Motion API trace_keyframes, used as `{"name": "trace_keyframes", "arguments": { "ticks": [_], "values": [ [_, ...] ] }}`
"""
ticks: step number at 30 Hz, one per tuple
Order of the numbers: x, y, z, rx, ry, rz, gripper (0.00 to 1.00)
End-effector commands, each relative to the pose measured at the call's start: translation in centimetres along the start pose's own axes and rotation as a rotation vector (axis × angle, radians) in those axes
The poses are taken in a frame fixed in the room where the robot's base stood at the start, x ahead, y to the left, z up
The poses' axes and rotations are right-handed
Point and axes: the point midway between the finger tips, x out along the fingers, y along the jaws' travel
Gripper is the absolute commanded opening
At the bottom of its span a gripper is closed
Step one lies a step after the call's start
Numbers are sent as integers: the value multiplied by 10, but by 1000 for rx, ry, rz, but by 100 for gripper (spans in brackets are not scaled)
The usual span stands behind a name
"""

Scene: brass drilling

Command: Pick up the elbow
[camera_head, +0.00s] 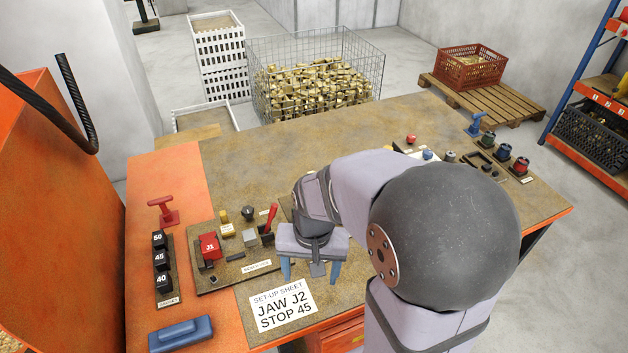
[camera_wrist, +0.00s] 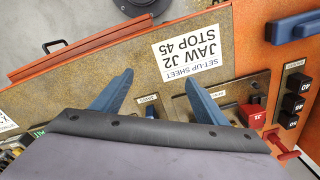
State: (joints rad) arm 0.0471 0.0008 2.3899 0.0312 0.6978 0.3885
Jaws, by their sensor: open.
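My gripper (camera_head: 310,270) is open and empty above the front of the workbench, just behind the set-up sheet. In the wrist view its two blue fingers (camera_wrist: 158,82) are spread apart with bench surface between them. I cannot single out an elbow with certainty. Many brass pieces (camera_head: 312,88) fill a wire basket behind the bench, too small to tell their shapes. A small brass-coloured piece (camera_head: 224,215) sits on the board left of my gripper; its shape is also unclear. My arm hides part of the bench.
The set-up sheet (camera_head: 283,305) reads JAW J2, STOP 45. A board with a red J1 block (camera_head: 209,246) and a red-handled lever (camera_head: 270,218) lies close left. Black blocks 50, 45, 40 (camera_head: 160,259) stand further left. The bench's back middle (camera_head: 260,160) is clear.

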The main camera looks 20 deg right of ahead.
Motion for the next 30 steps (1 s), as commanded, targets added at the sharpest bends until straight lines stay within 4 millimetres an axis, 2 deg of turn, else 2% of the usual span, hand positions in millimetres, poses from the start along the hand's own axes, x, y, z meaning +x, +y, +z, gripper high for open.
{"name": "trace_keyframes", "arguments": {
  "ticks": [3, 11, 21, 27, 30],
  "values": [
    [-9, -10, -43, 308, 26, -29, 67],
    [-16, -23, -138, 1033, 59, -123, 67],
    [-10, -15, -253, 1963, 26, -292, 67],
    [-4, -4, -301, 2384, -29, -391, 67],
    [-1, 1, -315, 2519, -54, -423, 67]
  ]
}}
